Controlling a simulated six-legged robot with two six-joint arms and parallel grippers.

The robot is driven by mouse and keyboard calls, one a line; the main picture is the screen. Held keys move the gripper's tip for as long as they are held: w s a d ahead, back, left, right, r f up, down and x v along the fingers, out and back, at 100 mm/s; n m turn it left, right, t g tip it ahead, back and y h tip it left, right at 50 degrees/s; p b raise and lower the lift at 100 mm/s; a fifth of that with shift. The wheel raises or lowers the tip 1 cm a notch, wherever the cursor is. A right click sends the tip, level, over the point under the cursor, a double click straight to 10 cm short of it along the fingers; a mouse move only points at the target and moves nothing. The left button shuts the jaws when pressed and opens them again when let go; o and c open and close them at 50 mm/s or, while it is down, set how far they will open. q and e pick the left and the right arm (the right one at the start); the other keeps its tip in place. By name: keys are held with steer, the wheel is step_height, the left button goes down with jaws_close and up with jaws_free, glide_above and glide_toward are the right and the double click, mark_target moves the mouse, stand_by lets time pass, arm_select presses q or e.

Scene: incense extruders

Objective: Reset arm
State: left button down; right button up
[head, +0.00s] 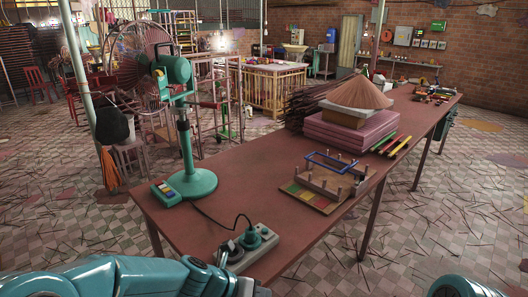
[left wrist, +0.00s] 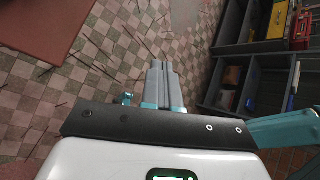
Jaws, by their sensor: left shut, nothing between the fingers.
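My left arm comes in along the bottom edge of the head view, in front of the table's near end. Its pale tip, part of the left gripper (head: 250,289), is cut off by the lower edge. In the left wrist view the left gripper (left wrist: 161,84) has its grey fingers together with nothing between them, over the tiled floor. A teal rounded part of my own body shows at the bottom right of the head view. My right gripper is not in view.
A long red-brown table (head: 270,185) carries a green fan (head: 198,183), a power strip (head: 250,250), a wooden peg board (head: 325,188) and pink stacked blocks (head: 335,132). Grey shelving (left wrist: 255,75) with tools stands right in the wrist view. The floor (head: 430,220) is strewn with sticks.

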arm_select(q)
steer(key=s+a+f+m+g+y, duration=0.2)
steer(key=s+a+f+m, duration=0.3)
steer(key=s+f+m, duration=0.7)
steer(key=s+a+f+m+g+y, duration=0.1)
steer(key=s+a+f+m, duration=0.4)
steer(key=s+f+m, duration=0.6)
steer(key=m+y, duration=0.1)
steer(key=m, duration=0.6)
steer(key=shift+s+a+f+g, duration=0.35)
steer(key=shift+g, duration=0.05)
